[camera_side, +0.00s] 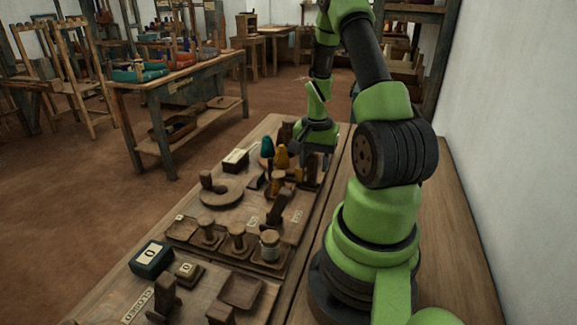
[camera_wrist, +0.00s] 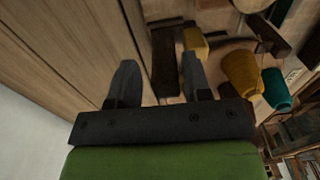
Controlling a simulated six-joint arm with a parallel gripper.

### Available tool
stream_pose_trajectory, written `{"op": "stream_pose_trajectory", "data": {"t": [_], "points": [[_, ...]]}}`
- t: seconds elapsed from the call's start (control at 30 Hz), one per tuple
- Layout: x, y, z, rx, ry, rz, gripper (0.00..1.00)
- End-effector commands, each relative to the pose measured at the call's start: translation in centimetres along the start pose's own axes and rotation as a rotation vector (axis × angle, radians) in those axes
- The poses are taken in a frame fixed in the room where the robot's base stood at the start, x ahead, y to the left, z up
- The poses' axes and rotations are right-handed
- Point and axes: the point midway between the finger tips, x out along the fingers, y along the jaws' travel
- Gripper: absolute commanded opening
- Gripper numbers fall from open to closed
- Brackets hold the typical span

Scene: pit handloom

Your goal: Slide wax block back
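A small yellow block, which looks like the wax block (camera_wrist: 195,40), lies just beyond the tip of the right finger in the wrist view. It appears apart from the finger, though the finger hides its near edge. In the side view a small yellow patch (camera_side: 298,174) below my gripper may be the same block. My gripper (camera_wrist: 157,68) is open, with its two fingers spread and nothing held. A dark wooden bar (camera_wrist: 164,62) lies below the gap between the fingers. In the side view my gripper (camera_side: 310,158) is over the far end of the bench, its fingers partly hidden.
A mustard cone (camera_wrist: 241,73) and a teal cone (camera_wrist: 275,90) stand close right of the fingers in the wrist view. Wooden spools (camera_side: 237,238), a dark green box (camera_side: 152,258) and a round wooden piece (camera_side: 221,190) crowd the nearer bench. Bare planks (camera_wrist: 60,50) lie left.

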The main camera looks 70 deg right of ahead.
Motion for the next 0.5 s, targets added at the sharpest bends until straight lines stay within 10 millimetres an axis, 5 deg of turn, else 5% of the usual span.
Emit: {"op": "stream_pose_trajectory", "data": {"t": [0.5], "points": [[-0.04, -0.13, -0.01, -0.001, 0.000, 0.000, 0.53]]}}
